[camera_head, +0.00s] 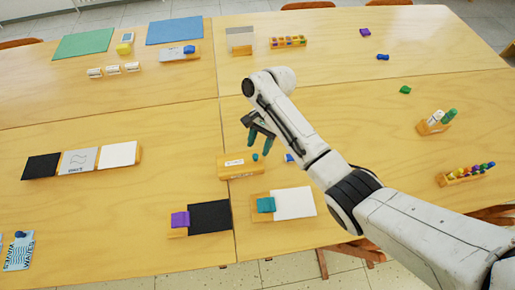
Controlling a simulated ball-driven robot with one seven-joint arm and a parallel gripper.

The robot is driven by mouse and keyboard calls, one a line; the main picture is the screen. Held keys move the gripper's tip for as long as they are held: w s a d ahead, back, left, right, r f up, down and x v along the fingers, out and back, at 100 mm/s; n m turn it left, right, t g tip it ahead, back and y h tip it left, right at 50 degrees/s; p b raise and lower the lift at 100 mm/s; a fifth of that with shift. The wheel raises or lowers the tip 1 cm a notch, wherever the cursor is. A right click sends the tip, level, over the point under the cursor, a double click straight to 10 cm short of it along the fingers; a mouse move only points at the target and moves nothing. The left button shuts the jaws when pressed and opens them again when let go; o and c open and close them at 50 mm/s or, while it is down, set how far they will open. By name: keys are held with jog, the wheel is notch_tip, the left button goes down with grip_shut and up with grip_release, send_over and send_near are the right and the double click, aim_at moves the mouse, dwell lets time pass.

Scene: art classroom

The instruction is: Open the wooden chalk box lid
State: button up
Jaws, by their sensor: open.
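A small wooden box (240,171) with white labels lies near the middle of the table, close to the seam between tabletops. It looks like the chalk box. Its top looks covered, but it is too small to tell how the lid sits. A small teal piece (255,157) shows at its back right edge; I cannot tell whether it is part of the box. My gripper (260,145) has dark fingers with teal tips. It is open and empty, just behind and above the box in the picture, and appears apart from it.
A wooden tray with a teal block (265,205) and white sheet lies in front of the box. Another holds a purple block (180,219) and black sheet. A blue piece (289,158) lies right of the box, partly behind my arm.

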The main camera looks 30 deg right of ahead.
aim_at(240, 160)
jog(key=shift+x, duration=1.4)
grip_shut()
